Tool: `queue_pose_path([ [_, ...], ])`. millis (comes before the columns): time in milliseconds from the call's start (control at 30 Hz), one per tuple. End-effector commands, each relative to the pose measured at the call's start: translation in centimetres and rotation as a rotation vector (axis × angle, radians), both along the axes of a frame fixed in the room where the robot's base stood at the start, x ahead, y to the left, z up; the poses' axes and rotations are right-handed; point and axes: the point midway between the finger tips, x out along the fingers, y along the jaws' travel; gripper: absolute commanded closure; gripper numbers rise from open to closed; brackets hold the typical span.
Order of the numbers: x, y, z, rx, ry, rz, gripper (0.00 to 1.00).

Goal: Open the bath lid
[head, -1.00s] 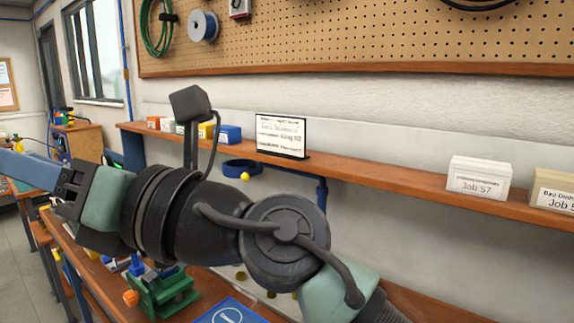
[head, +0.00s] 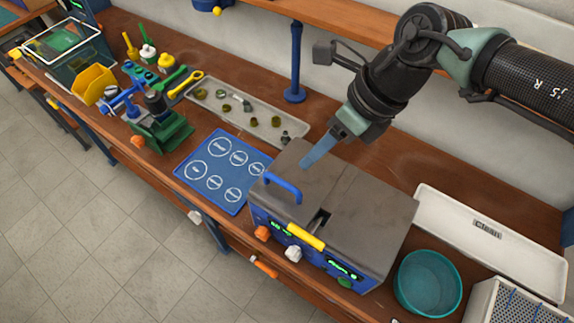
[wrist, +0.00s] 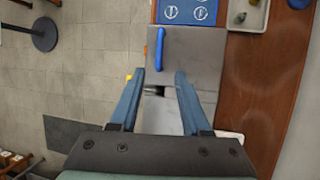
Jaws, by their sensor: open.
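The bath is a blue box (head: 312,261) with green displays on its front, standing on the wooden bench. Its grey lid (head: 345,213) lies flat and closed on top. A blue handle (head: 283,187) stands at the lid's left end, and it also shows in the wrist view (wrist: 160,48). A small dark slot and a yellow bar (head: 306,236) are at the lid's front edge. My gripper (head: 308,165) is open and empty above the lid, behind and to the right of the handle. In the wrist view my two blue fingers (wrist: 158,75) are spread over the lid, apart from the handle.
A blue mat (head: 222,171) with white circles lies left of the bath, with a parts tray (head: 235,109) behind it. A teal bowl (head: 428,283) and a long white tray (head: 490,243) are at right. A green vise (head: 161,132) and tools stand farther left.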

Motion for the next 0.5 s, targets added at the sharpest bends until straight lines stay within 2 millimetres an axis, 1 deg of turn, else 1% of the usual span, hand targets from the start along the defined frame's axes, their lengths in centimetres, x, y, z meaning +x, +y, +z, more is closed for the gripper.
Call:
queue_pose_path([
  [33, 0.0, 0.6, -0.6, 0.003, 0.003, 0.005, 0.53],
  [300, 0.4, 3.1, -5.6, 0.006, 0.003, 0.004, 0.53],
  [500, 0.8, 4.3, -8.6, 0.006, 0.0, 0.002, 0.53],
])
